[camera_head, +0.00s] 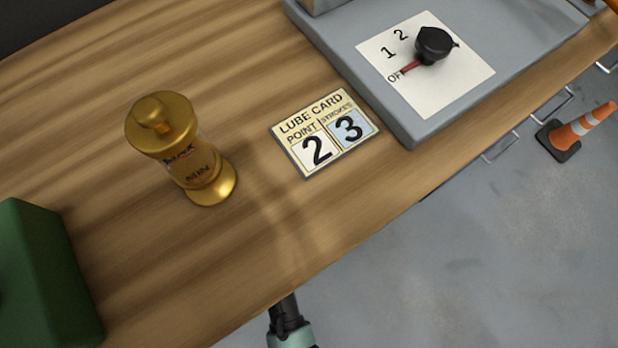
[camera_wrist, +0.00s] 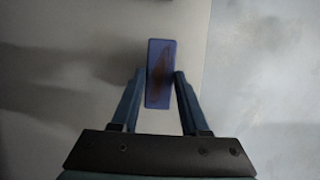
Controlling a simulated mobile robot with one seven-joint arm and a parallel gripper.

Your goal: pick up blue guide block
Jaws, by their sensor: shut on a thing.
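The blue guide block (camera_wrist: 160,60) shows in the wrist view as an upright blue rectangle with a dark reddish mark on its face. My gripper (camera_wrist: 161,78) has one finger on each side of the block's lower half and is shut on it. Behind the block is a plain pale grey surface; I cannot tell whether the block touches it. In the head view neither the block nor the gripper fingers show; only a part of my arm is at the bottom edge.
The wooden table (camera_head: 90,100) bears a brass oiler (camera_head: 165,125), a lube card (camera_head: 325,134) reading point 2, strokes 3, a green box (camera_head: 45,280) and a grey panel with a black rotary switch (camera_head: 434,45).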

